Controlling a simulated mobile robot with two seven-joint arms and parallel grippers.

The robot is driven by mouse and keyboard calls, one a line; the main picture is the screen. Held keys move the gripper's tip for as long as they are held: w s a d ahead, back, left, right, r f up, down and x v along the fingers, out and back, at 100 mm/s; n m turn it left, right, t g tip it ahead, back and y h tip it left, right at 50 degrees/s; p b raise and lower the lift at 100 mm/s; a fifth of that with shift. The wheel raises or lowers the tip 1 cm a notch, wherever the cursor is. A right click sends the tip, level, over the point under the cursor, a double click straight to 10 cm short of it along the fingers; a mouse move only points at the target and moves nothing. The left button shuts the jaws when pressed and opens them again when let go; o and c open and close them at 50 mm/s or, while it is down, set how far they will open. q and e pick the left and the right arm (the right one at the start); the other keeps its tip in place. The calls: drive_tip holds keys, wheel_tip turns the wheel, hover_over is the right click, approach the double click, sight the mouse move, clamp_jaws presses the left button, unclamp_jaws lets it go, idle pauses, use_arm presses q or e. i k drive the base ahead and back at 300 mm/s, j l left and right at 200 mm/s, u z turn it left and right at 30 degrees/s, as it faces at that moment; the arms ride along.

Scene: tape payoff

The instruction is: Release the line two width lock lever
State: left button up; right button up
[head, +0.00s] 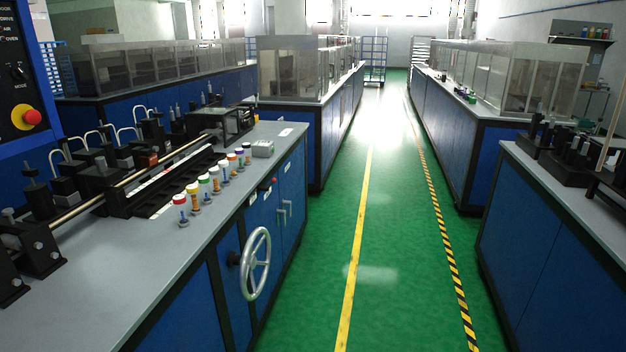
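No part of either gripper shows in the head view. A blue machine bench with a grey top (150,262) fills the left side. A black mechanism with a long metal rod (150,178) lies along this top, with several black blocks and curved white handles (93,137). A silver handwheel (256,263) is on the bench's side, with a small red knob (275,181) above it. I cannot tell which part, if any, is the width lock lever, or which machine is line two. A similar black mechanism (562,150) stands on the right bench (540,225).
A row of bottles with coloured caps (215,178) stands near the left bench's edge. A control panel with a red button (32,117) is at the upper left. The green aisle (395,215) with yellow lines is clear. A blue wire cart (374,58) stands at its far end.

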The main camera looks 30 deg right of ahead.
sight(271, 184)
drive_tip(key=i+l+z, duration=0.3)
drive_tip(key=i+l, duration=0.7)
drive_tip(key=l, duration=0.15)
drive_tip(key=i+l, duration=0.2)
drive_tip(key=l, duration=0.2)
drive_tip(key=i+l+u, duration=0.1)
drive_tip(key=l, duration=0.3)
drive_tip(key=i+l, duration=0.3)
drive_tip(key=i+l+u, duration=0.1)
drive_tip(key=l, duration=0.4)
drive_tip(key=i+l, duration=0.3)
drive_tip(key=i+l+u, duration=0.1)
drive_tip(key=l, duration=0.45)
drive_tip(key=i+l, duration=0.2)
drive_tip(key=l, duration=0.2)
drive_tip(key=i+l+u, duration=0.1)
drive_tip(key=l, duration=0.35)
drive_tip(key=i, duration=0.1)
